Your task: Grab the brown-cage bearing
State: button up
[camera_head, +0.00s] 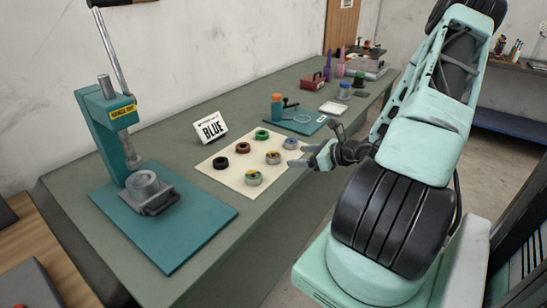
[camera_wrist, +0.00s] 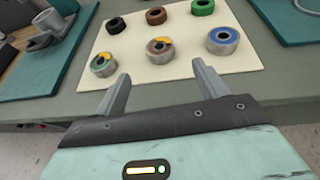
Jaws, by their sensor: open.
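The brown-cage bearing (camera_wrist: 159,50), a metal ring with a brown face and a yellow patch, lies in the middle of the mat's near row in the wrist view. It also shows in the head view (camera_head: 272,158). My gripper (camera_wrist: 160,73) is open and empty. Its fingers point toward this bearing, one to each side in the picture, apart from it. In the head view my gripper (camera_head: 299,157) is at the mat's right edge. Nothing hides the bearing in the wrist view.
Beside it lie a yellow-patched bearing (camera_wrist: 103,64) and a blue-faced bearing (camera_wrist: 222,40). Black (camera_wrist: 116,25), brown (camera_wrist: 156,16) and green (camera_wrist: 202,7) rings lie behind. A teal press (camera_head: 108,120) stands left.

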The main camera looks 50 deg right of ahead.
aim_at(275, 156)
jog(key=p+x, duration=0.2)
jog(key=x, duration=0.7)
jog(key=shift+w, duration=0.3)
jog(key=c, duration=1.2)
